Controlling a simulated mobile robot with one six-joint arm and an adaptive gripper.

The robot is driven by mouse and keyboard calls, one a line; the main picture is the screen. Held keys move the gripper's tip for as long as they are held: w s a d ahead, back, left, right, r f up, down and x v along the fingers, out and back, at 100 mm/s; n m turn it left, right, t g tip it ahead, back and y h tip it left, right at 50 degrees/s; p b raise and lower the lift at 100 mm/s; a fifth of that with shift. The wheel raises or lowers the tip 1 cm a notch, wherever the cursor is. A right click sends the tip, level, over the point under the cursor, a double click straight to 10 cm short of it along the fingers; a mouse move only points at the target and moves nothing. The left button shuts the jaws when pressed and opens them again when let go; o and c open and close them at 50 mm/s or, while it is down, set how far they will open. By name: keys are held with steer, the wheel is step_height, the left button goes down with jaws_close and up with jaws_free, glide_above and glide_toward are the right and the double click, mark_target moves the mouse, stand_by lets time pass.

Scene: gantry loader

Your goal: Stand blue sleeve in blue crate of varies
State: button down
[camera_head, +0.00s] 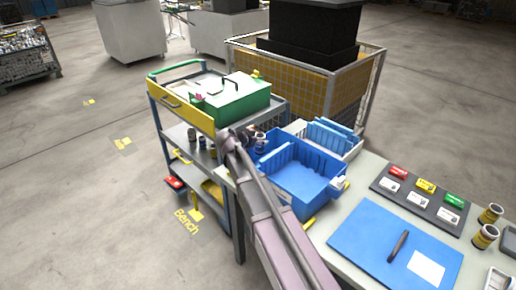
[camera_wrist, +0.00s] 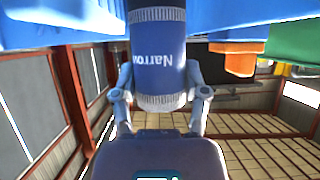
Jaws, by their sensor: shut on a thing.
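My gripper (camera_wrist: 161,97) is shut on a blue sleeve (camera_wrist: 158,65) with knurled grey bands and the word "Narrow" on it. One finger lies on each side of the sleeve, and its far end runs out of the top of the wrist view. In the head view, my gripper (camera_head: 252,137) is at the left back edge of the blue crate (camera_head: 318,188), with the sleeve small and partly hidden there. The blue crate is open, has a ribbed blue divider along its back left, and its visible floor looks clear. I cannot tell whether the sleeve touches the crate.
A pale crate (camera_head: 352,151) with blue dividers stands behind the blue crate. A cart with a green box (camera_head: 238,98) is at the left. On the bench are a dark tray of coloured pieces (camera_head: 415,199), a blue board (camera_head: 375,240) and jars (camera_head: 485,236).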

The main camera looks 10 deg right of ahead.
mark_target(259, 147)
steer(key=shift+f+b, duration=1.15)
steer(key=shift+f, duration=0.3)
steer(key=shift+f+b, duration=0.6)
steer(key=shift+c, duration=0.5)
jaws_free()
steer(key=shift+r, duration=0.2)
steer(key=shift+r+p, duration=0.65)
steer(key=shift+p, duration=0.2)
steer(key=p+v, duration=0.5)
steer(key=v, duration=0.5)
steer(key=shift+s+a+r, duration=0.1)
steer(key=shift+s+a, duration=0.05)
steer(key=shift+a, duration=0.05)
steer(key=shift+s+a+r, duration=0.2)
steer(key=shift+s+a, duration=0.2)
steer(key=shift+a, duration=0.1)
